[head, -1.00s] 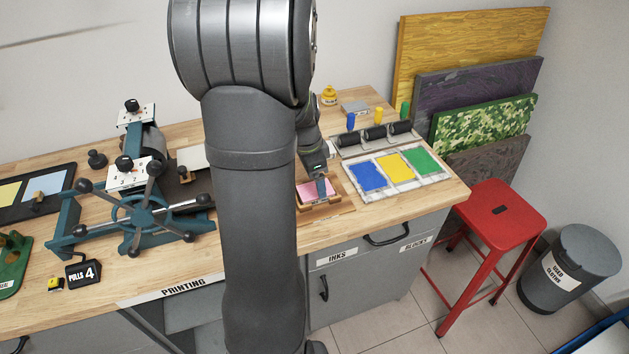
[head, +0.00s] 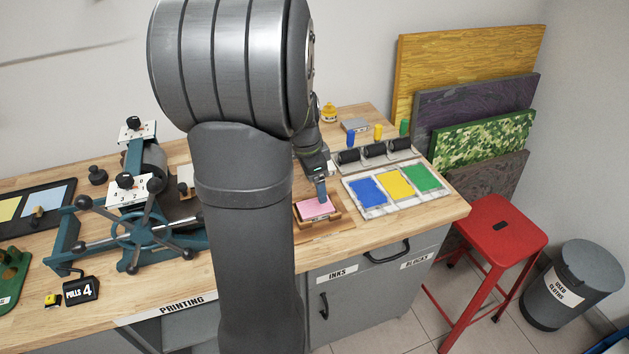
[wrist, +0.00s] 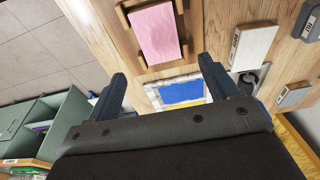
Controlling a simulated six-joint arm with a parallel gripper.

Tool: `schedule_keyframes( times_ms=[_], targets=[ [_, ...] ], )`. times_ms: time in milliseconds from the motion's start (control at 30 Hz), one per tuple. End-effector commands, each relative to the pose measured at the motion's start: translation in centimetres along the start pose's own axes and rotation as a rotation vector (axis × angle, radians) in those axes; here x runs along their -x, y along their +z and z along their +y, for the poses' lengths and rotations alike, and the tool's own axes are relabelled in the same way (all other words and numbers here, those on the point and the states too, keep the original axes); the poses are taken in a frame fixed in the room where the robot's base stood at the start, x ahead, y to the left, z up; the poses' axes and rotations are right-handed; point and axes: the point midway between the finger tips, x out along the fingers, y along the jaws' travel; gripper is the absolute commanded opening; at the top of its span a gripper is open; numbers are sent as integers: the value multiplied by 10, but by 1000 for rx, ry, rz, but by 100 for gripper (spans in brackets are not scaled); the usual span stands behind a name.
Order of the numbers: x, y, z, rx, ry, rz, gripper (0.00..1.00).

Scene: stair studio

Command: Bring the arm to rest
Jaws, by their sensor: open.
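My gripper (head: 322,194) hangs over the printing bench, close above the pink block (head: 315,208) in its wooden holder (head: 301,214). In the wrist view my gripper (wrist: 160,85) has its two blue fingers spread wide with nothing between them. The pink block (wrist: 156,32) shows there beyond the fingers, lying in the wooden holder, apart from the fingers. My arm hides the middle of the bench in the head view.
An ink tray (head: 395,188) with blue, yellow and green pads is right of the holder. Rollers (head: 374,150) lie behind it. A teal press (head: 138,225) stands left. A red stool (head: 500,222) and grey bin (head: 567,290) stand on the floor right.

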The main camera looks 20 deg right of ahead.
Motion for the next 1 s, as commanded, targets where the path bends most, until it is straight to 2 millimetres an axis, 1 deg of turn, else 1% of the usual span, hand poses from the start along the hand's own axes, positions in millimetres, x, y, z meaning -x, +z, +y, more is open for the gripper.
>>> schedule_keyframes(
  times_ms=[267,367,467,800,1000],
  targets=[
    [0,0,0,0,0,0,79],
    [-3,1,0,0,1,0,79],
    [-13,2,0,1,3,-1,79],
    [-63,10,1,1,4,-1,79],
    [-76,12,0,1,1,0,79]
  ],
)
